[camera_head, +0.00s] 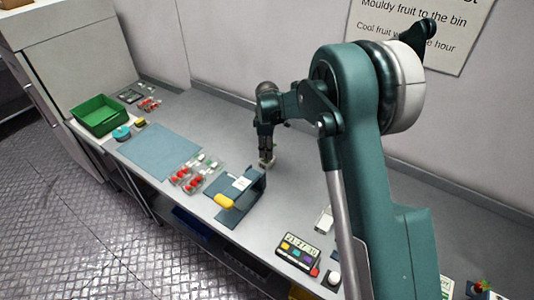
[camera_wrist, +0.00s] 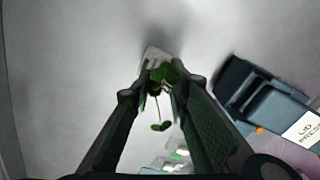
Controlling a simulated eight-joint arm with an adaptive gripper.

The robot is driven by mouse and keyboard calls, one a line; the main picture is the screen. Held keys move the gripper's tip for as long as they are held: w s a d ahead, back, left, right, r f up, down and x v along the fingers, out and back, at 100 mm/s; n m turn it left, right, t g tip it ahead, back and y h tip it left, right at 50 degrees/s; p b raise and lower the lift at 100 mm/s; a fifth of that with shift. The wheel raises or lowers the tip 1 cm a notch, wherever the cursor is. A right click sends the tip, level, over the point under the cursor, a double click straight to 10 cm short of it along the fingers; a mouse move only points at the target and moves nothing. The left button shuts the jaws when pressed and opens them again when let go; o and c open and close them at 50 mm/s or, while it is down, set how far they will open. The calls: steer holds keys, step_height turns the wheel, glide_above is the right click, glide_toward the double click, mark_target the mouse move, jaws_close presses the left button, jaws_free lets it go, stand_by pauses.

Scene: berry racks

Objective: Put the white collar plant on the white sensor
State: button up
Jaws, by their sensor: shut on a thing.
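My gripper (camera_head: 266,155) points down over the grey bench behind the dark lid press. In the wrist view its fingers (camera_wrist: 160,90) are closed around a small green plant (camera_wrist: 168,73) with dangling stems and a leaf. A pale block (camera_wrist: 154,56) shows just beyond the fingertips; I cannot tell whether it is the plant's collar or a thing beneath it.
Berry punnets (camera_head: 187,178), a blue mat (camera_head: 160,150) and a green crate (camera_head: 98,117) lie leftward. A timer (camera_head: 298,251) and a red-fruited plant (camera_head: 484,285) are rightward.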

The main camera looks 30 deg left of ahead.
steer(key=shift+f, duration=0.65)
steer(key=shift+f, duration=0.2)
steer(key=o, duration=0.8)
steer(key=shift+r, duration=0.2)
step_height(320, 180, up, 12)
stand_by(0.5)
stand_by(0.4)
